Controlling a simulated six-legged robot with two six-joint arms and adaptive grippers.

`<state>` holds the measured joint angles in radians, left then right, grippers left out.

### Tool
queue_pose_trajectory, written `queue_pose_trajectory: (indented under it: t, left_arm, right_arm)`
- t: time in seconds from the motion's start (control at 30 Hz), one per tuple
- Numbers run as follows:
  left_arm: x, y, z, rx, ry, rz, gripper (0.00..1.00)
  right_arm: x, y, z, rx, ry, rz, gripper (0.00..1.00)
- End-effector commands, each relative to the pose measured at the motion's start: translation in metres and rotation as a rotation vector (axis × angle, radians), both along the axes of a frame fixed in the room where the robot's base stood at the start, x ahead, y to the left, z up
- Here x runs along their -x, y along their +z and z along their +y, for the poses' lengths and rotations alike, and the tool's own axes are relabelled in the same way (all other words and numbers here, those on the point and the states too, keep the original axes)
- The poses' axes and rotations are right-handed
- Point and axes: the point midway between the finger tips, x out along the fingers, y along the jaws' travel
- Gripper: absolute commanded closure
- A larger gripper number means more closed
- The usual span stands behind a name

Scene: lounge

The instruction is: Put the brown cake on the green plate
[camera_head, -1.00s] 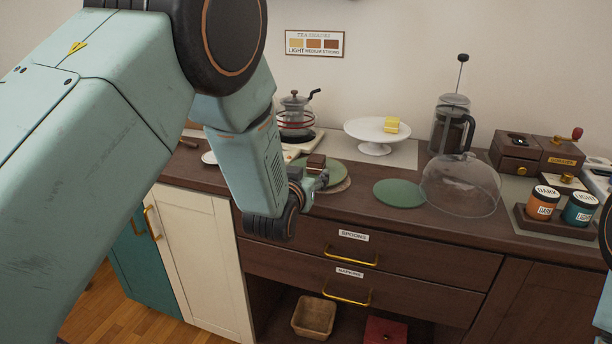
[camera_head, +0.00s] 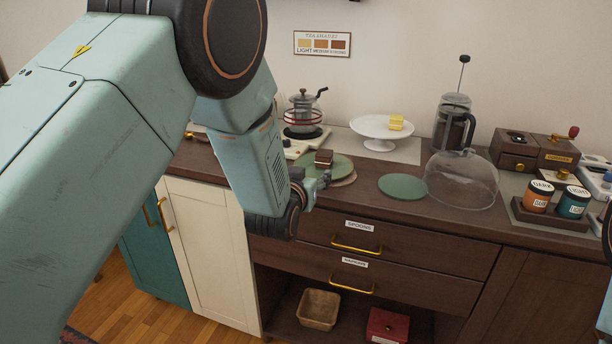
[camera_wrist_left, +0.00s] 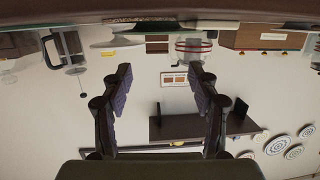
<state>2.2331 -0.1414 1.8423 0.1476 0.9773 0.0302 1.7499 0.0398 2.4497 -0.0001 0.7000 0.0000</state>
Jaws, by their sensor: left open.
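The brown cake (camera_head: 324,156) is a small layered block resting on the left green plate (camera_head: 343,166). A second, empty green plate (camera_head: 402,187) lies to its right on the counter. My left gripper (camera_head: 318,184) is open, at the near side of the cake and low over the counter. In the upside-down left wrist view, its two fingers (camera_wrist_left: 162,88) are spread with nothing between them. What seems to be the cake (camera_wrist_left: 157,43) shows beyond the fingertips. My left forearm hides some of the counter. My right gripper is out of the picture.
A glass dome (camera_head: 461,181) stands right of the empty plate, before a French press (camera_head: 454,128). A white cake stand (camera_head: 383,131) holds a yellow cake (camera_head: 396,122). A glass kettle (camera_head: 302,112) is behind the brown cake. Labelled jars (camera_head: 538,197) stand at the right.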

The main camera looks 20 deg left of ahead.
Motion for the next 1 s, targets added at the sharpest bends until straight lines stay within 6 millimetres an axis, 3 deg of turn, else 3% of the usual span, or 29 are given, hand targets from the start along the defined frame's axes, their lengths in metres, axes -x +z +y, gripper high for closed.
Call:
queue_pose_trajectory:
  t: [0.3,0.37,0.47,0.57,0.7,0.83,1.0]
  left_arm:
    - [0.000,-0.005,0.001,-0.001,0.000,0.012,0.40]
    - [0.008,-0.021,0.003,-0.001,0.002,0.050,0.40]
    - [0.038,-0.072,0.011,-0.002,0.007,0.177,0.40]
    - [0.092,-0.139,0.020,-0.003,0.012,0.363,0.40]
    - [0.186,-0.218,0.030,0.003,0.015,0.634,0.40]
    - [0.288,-0.270,0.034,0.015,0.013,0.891,0.40]
    - [0.411,-0.298,0.035,0.036,0.005,1.183,0.40]
  right_arm:
    - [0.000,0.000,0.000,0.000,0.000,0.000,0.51]
    - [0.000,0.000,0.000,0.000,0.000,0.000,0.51]
    - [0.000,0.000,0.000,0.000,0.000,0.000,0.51]
    - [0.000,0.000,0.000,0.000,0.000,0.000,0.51]
    - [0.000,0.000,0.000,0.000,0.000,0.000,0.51]
    - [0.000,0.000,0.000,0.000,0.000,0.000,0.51]
    - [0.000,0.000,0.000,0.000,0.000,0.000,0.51]
